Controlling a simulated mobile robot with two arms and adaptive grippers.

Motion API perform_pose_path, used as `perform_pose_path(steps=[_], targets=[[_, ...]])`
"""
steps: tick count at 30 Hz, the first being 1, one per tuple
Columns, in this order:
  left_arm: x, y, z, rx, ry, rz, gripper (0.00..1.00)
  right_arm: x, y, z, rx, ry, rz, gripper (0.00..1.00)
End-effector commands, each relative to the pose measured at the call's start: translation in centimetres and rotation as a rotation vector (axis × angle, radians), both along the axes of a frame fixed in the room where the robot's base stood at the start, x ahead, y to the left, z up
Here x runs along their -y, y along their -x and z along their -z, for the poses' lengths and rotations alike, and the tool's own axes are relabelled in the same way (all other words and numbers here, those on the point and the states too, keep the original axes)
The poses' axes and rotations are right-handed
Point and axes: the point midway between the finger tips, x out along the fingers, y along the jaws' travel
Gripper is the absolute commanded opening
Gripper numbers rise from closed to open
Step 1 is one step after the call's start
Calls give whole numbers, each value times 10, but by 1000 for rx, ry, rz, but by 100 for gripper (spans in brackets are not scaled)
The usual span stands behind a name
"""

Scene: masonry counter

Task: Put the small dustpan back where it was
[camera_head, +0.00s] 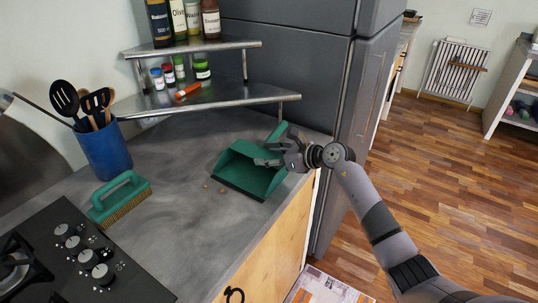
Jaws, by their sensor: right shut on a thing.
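The small green dustpan (240,172) is on the grey counter near its right front edge, with its dark lip facing the lower left of the head view. My right gripper (268,155) reaches in from the right and is shut on the dustpan at its rear, handle side. The fingers partly cover the dustpan's back, so the exact grip point is hard to see. I cannot tell whether the dustpan rests on the counter or is just above it. My left gripper is not in view.
A green brush (121,197) lies left of the dustpan, with small crumbs between them. A blue utensil pot (104,150), a black hob (70,255) and a metal corner shelf (200,95) with bottles and jars stand around. A grey fridge (290,70) stands behind.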

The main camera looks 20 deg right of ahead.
Motion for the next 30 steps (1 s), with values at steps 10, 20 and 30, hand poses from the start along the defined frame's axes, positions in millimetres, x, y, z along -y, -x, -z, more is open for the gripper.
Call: perform_pose_path(steps=[10,20,30], targets=[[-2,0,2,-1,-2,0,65,0,0,2,0,0,0,66],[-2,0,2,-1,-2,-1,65,0,0,1,0,0,0,70],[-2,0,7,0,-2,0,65,24,31,-13,1,6,1,70]])
